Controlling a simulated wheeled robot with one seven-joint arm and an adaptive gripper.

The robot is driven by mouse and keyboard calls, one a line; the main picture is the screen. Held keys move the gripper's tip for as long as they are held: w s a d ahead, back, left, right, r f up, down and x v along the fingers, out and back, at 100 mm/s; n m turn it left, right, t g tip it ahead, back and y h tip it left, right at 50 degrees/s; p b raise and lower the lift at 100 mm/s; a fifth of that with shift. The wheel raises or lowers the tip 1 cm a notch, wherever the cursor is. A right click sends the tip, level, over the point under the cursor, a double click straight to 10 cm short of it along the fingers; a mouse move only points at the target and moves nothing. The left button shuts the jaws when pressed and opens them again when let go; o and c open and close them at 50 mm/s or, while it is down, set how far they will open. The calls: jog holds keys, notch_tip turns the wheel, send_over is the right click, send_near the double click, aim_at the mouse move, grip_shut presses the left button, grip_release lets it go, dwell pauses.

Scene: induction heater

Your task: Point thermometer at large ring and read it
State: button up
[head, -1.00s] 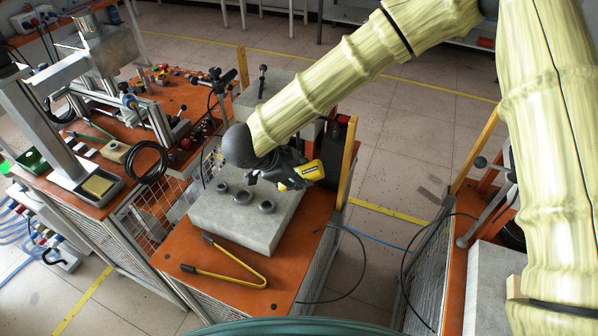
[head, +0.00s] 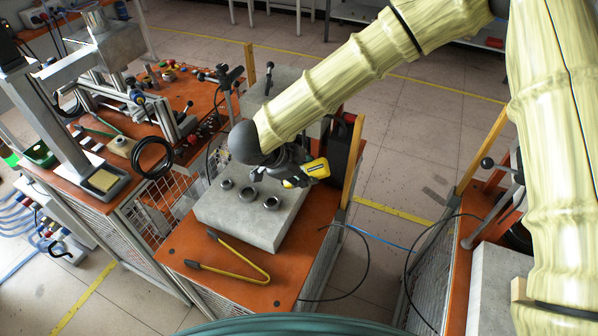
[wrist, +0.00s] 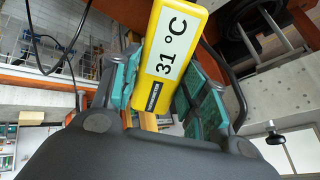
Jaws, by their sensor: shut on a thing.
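The yellow and black thermometer (head: 315,170) is held in my gripper (head: 284,174), above the right side of a grey block. In the wrist view its yellow body (wrist: 151,87) lies between the teal finger pads of my gripper (wrist: 165,88), and its label reads 31 °C. Three grey rings stand in a row on the block: a small ring (head: 227,184), a middle ring (head: 247,195) and the seemingly largest ring (head: 271,204), nearest the front right. The thermometer is apart from the rings. Its exact aim cannot be told.
The grey block (head: 245,232) sits on an orange-topped cart (head: 205,255). Yellow-handled tongs (head: 235,262) lie in front of it. A yellow post (head: 352,160) stands right of my gripper. A cluttered orange bench (head: 200,95) is at the left, and a cable (head: 362,280) hangs at the cart's right.

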jog(key=shift+r, duration=0.1)
notch_tip(320, 180, up, 9)
jog(key=p, duration=0.8)
dwell(0.9)
